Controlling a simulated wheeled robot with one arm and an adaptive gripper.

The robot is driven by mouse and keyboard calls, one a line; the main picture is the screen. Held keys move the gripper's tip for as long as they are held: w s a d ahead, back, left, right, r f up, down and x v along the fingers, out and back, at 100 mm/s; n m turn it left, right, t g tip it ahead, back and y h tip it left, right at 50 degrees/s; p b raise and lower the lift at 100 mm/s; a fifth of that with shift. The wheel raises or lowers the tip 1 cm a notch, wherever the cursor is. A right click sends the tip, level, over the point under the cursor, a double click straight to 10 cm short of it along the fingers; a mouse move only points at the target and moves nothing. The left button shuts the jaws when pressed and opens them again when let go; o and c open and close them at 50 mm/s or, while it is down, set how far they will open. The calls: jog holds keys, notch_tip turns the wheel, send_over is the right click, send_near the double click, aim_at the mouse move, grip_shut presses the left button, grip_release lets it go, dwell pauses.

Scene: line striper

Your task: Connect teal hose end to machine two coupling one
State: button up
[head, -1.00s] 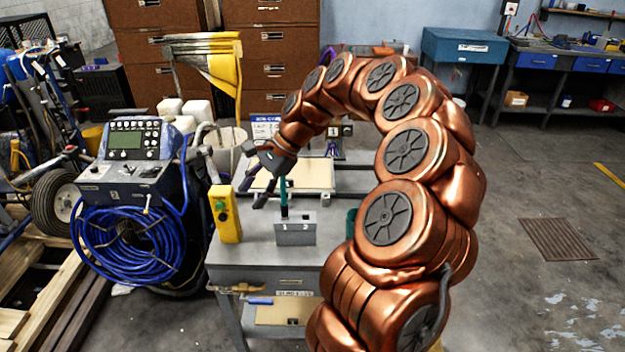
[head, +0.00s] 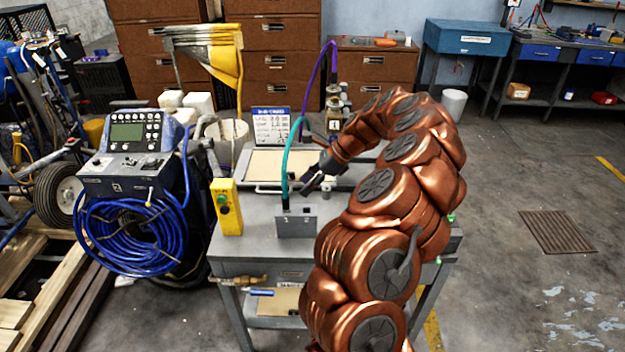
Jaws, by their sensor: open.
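The teal hose (head: 285,160) stands up from a small grey block (head: 297,222) on the grey bench. It arches up and to the right towards the back of the bench. A dark end piece (head: 285,202) is at its lower end, in or just behind the block. My gripper (head: 315,187) is open and empty, just right of the hose above the block, apart from it as far as I can tell. A blue and grey machine marked 2 (head: 125,175) stands left of the bench with a coiled blue hose. I cannot make out its couplings.
A yellow button box (head: 226,207) stands at the bench's left edge. A purple hose (head: 330,50) arches behind, near a brass fitting (head: 334,108) with a tag marked 1. A label board (head: 271,127) stands at the back. Open floor lies to the right.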

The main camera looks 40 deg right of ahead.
jog(key=shift+b+x, duration=0.3)
jog(key=shift+x, duration=3.6)
jog(key=shift+w, duration=0.1)
grip_shut()
